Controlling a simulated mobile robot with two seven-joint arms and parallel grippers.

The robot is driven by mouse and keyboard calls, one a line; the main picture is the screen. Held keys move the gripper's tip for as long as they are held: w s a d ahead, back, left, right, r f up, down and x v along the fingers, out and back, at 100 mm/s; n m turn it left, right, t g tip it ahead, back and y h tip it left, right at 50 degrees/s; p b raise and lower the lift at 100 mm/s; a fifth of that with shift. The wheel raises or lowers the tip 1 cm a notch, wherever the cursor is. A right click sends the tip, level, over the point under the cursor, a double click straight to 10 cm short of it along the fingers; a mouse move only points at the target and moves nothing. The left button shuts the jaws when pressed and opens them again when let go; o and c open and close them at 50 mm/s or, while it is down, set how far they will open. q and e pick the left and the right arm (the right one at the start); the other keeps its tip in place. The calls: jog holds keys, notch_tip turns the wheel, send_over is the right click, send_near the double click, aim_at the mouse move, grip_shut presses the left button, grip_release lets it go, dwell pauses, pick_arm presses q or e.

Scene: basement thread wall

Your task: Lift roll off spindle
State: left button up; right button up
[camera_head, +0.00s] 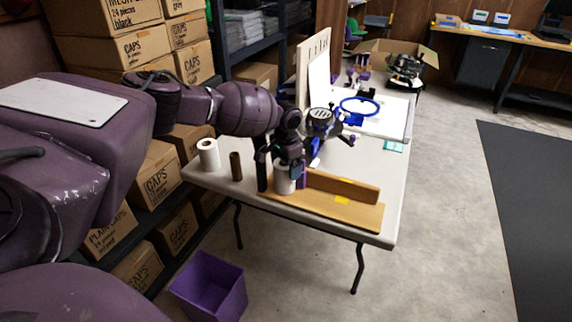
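A white roll (284,182) stands upright at the wooden board (340,207) on the table. My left gripper (281,174) points down over this roll, with a dark finger on each side of it. A small gap shows between the roll and the left-hand finger, so the gripper looks open around it. The top of the roll and any spindle inside it are hidden by the gripper. A second white roll (208,154) stands at the table's left end, with a brown tube (236,166) beside it. My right gripper is not in view.
The pale table (225,181) has a wooden strip (342,186) raised along the board. A blue ring (357,111) and dark equipment lie behind the gripper. A purple bin (210,287) stands on the floor in front. Shelved cardboard boxes (154,176) line the left; open floor lies right.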

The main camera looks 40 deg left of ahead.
pick_arm(q)
jog(key=c, duration=0.9)
jog(key=shift+o, duration=0.2)
jog(key=shift+r+p, duration=1.85)
jog(key=shift+r, duration=3.1)
jog(key=shift+r+p, duration=0.7)
jog(key=shift+r, duration=1.3)
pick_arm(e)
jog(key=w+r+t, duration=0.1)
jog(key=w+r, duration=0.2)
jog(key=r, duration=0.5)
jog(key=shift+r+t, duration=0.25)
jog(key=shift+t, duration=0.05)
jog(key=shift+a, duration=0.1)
pick_arm(q)
notch_tip(320, 180, up, 4)
jog(key=shift+r+p, duration=0.1)
jog(key=shift+p, duration=0.8)
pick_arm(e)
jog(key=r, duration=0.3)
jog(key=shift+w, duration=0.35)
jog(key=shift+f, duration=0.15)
